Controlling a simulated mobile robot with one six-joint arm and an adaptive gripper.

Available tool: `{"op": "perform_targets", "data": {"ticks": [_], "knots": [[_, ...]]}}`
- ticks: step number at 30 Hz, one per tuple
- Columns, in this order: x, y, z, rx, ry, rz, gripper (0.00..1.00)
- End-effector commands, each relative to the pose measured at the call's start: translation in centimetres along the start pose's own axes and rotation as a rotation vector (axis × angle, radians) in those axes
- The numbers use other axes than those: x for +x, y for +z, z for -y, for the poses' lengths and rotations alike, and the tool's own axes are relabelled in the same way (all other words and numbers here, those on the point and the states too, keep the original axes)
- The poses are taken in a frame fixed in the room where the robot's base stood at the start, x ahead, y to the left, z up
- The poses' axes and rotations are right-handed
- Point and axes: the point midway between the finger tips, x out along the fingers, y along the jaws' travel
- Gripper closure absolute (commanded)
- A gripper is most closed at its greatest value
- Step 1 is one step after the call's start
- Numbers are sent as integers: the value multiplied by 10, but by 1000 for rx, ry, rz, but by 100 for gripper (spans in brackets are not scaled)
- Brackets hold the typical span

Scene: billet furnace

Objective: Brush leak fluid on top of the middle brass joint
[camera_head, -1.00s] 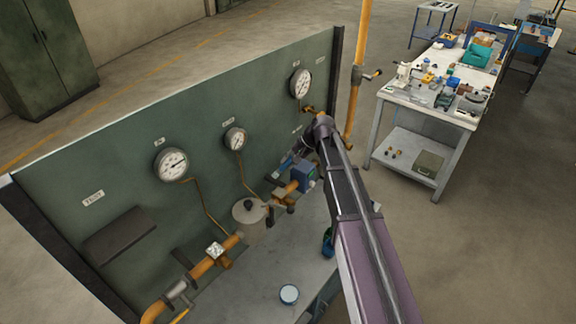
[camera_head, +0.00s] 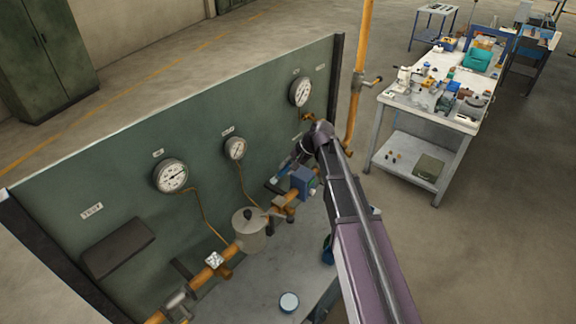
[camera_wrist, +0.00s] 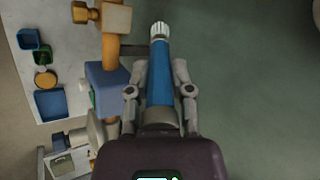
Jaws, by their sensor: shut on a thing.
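My gripper (camera_wrist: 159,90) is shut on a brush (camera_wrist: 159,72) with a blue handle and short white bristles pointing up the wrist view. In the head view the brush (camera_head: 284,168) shows partly beside my arm's end, near the green panel. A brass joint (camera_head: 285,203) sits on the pipe left of a blue box. What looks like the same joint (camera_wrist: 116,19) is at the wrist view's top, left of the bristles and apart from them. Another brass joint (camera_head: 217,266), with a speckled white top, sits lower on the pipe. A white-blue round cup (camera_head: 289,302) stands on the bench.
The green panel (camera_head: 120,190) with gauges stands behind the pipe. The blue box (camera_head: 303,181) and a grey pot (camera_head: 250,232) crowd the pipe run. A vertical orange pipe (camera_head: 360,70) rises right of the panel. A cluttered white table (camera_head: 420,104) stands farther right; floor between is clear.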

Motion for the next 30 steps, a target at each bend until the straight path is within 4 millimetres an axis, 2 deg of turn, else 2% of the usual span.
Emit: {"op": "perform_targets", "data": {"ticks": [11, 30], "knots": [[2, -1, -3, 2, 0, -1, 100], [47, -8, -36, 4, 0, -3, 100]]}}
